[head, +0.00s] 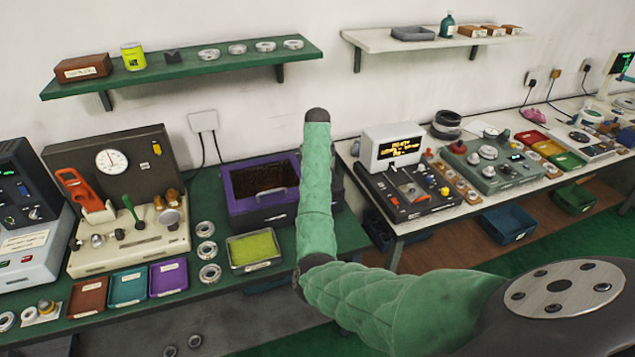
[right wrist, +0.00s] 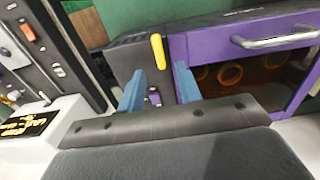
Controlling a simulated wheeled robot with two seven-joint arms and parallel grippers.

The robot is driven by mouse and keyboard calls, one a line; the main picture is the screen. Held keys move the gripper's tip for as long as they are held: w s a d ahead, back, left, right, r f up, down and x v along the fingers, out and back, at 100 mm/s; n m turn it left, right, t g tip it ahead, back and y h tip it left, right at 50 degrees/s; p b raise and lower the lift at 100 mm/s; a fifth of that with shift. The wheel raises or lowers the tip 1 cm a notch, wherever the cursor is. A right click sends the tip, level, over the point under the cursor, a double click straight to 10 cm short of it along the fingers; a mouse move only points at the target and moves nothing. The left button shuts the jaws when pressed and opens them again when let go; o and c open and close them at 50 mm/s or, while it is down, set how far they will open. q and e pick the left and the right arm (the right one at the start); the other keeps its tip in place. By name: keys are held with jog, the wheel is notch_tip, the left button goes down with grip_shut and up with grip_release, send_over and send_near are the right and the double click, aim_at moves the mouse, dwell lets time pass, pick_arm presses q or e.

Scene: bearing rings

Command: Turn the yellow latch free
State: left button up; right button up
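In the right wrist view the yellow latch (right wrist: 158,53) is a short upright bar on a dark panel beside the purple box (right wrist: 182,48). My right gripper (right wrist: 159,70) is open, with blue fingers either side of the latch's lower end. I cannot tell whether the fingertips reach around it or stop short; no contact shows. In the head view the purple box (head: 228,185) stands on the green bench, with a dark window and a handle. My green right arm crosses its right side, so the latch and right gripper are hidden there. My left gripper is out of view.
Through the box window (right wrist: 258,78) orange rings show dimly. A handle (right wrist: 275,37) sticks out above it. A yellow-green tray (head: 254,249) and several bearing rings (head: 206,250) lie before and beside the box.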

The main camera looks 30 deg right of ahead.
jog(key=shift+r, duration=0.5)
jog(key=shift+r+b, duration=0.3)
jog(key=shift+r, duration=0.4)
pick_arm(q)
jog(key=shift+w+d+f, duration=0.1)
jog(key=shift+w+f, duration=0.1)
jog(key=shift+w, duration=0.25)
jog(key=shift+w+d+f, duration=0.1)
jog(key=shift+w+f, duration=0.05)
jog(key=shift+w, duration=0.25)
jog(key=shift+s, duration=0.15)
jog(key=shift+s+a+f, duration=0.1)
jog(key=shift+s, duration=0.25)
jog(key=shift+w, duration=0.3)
